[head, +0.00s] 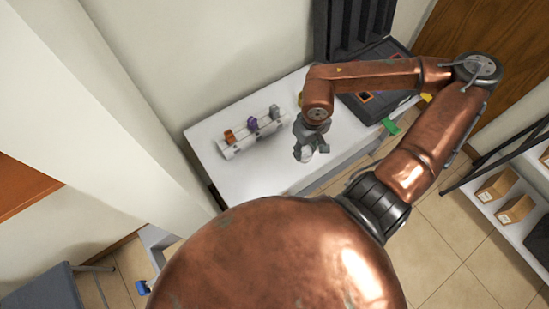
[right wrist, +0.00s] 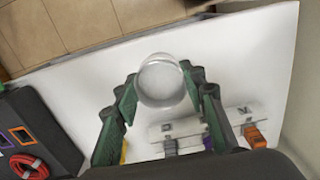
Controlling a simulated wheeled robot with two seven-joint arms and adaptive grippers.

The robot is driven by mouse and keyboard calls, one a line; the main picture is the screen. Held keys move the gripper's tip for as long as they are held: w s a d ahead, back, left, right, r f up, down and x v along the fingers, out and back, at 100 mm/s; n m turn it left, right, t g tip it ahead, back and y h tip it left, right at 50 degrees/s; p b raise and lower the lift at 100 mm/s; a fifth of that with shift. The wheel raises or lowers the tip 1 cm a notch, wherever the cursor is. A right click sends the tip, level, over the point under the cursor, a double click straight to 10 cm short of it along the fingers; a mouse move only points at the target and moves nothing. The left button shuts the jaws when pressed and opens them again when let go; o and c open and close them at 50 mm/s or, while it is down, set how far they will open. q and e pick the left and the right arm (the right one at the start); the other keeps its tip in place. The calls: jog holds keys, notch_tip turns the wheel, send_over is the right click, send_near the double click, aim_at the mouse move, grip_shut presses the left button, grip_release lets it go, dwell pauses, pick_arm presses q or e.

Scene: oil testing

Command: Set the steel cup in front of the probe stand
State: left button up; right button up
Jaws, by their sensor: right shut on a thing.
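My right gripper (head: 308,147) is above the white table, and its fingers (right wrist: 159,92) are closed on the sides of the steel cup. The cup (right wrist: 161,79) looks pale, silvery and round from above, with its rim toward the wrist camera. In the head view the cup (head: 307,156) is a small light shape partly hidden by the gripper. A long white stand with coloured clips, seemingly the probe stand (head: 238,149), is on the table left of the gripper. It also shows in the right wrist view (right wrist: 166,132), below the cup. My left gripper is out of view.
The white table (head: 262,184) has clear room in front of the stand. A dark case (right wrist: 42,125) with a red coil (right wrist: 29,166) lies at one end. A green item (head: 390,127) is near the case. A shelf with boxes (head: 497,184) stands at the right.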

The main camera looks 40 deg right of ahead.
jog(key=shift+w+a+f, duration=0.35)
jog(key=shift+w, duration=0.1)
jog(key=w+a+f, duration=0.1)
jog(key=w+f, duration=0.1)
jog(key=w+a+f+b, duration=0.1)
jog(key=w+a+f, duration=0.1)
jog(key=w+a+f+b, duration=0.1)
jog(key=w+a+f, duration=0.1)
jog(key=w+f, duration=0.1)
jog(key=shift+f, duration=0.1)
notch_tip(320, 180, down, 3)
jog(key=shift+w+f, duration=0.1)
jog(key=shift+f, duration=0.1)
jog(key=shift+f, duration=0.15)
jog(key=o, duration=1.2)
